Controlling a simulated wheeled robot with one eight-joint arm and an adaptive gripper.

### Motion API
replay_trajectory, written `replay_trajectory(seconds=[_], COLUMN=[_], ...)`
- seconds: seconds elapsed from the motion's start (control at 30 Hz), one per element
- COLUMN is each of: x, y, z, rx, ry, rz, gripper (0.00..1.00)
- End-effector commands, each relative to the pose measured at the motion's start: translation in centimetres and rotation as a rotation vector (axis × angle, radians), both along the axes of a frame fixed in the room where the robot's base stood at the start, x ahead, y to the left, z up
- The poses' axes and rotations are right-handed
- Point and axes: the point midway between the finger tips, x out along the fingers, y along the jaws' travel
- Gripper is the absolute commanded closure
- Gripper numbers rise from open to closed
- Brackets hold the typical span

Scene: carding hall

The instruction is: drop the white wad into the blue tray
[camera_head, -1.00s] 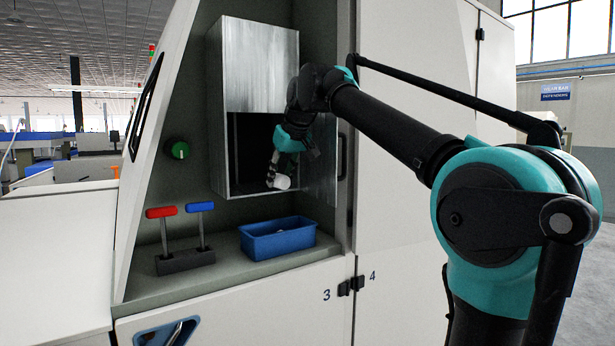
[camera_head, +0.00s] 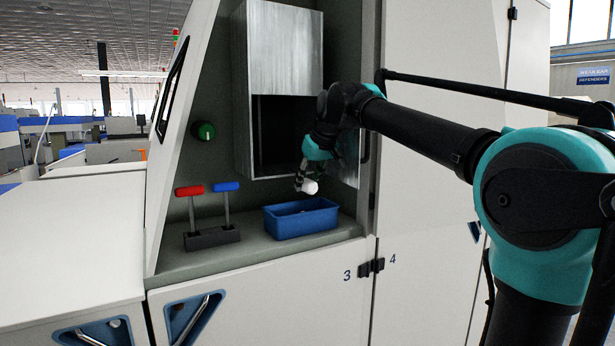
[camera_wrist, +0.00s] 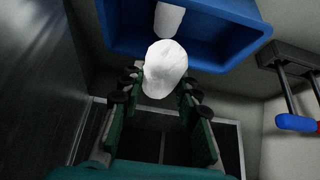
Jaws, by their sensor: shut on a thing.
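The white wad (camera_head: 310,187) is held in my gripper (camera_head: 302,178), in the air just above the blue tray (camera_head: 290,228). In the wrist view, the wad (camera_wrist: 166,60) sits between the tips of my gripper's two fingers (camera_wrist: 162,88). The tray (camera_wrist: 228,28) lies beyond the wad there, with its near wall partly covered by it. Another white piece (camera_wrist: 169,19) shows inside the tray. In the head view the tray's floor is mostly hidden by its front wall.
The tray stands on a grey-green ledge in the machine's recess. A red lever (camera_head: 190,191) and a blue lever (camera_head: 226,187) stand left of it. A metal box with a dark opening (camera_head: 277,135) is behind my gripper. A green knob (camera_head: 204,131) is on the back wall.

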Motion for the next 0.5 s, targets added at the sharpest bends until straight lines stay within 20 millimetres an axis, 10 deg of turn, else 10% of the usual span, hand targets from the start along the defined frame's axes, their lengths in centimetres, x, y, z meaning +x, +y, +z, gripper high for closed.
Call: replay_trajectory(seconds=[0.23,0.3,0.5], x=[-0.01,0.0,0.0], y=[0.0,0.0,0.0], z=[-0.06,-0.06,-0.04], rx=[0.0,0.0,0.0], ry=[0.0,0.0,0.0], rz=[0.0,0.0,0.0], gripper=[0.8,0.61,0.44])
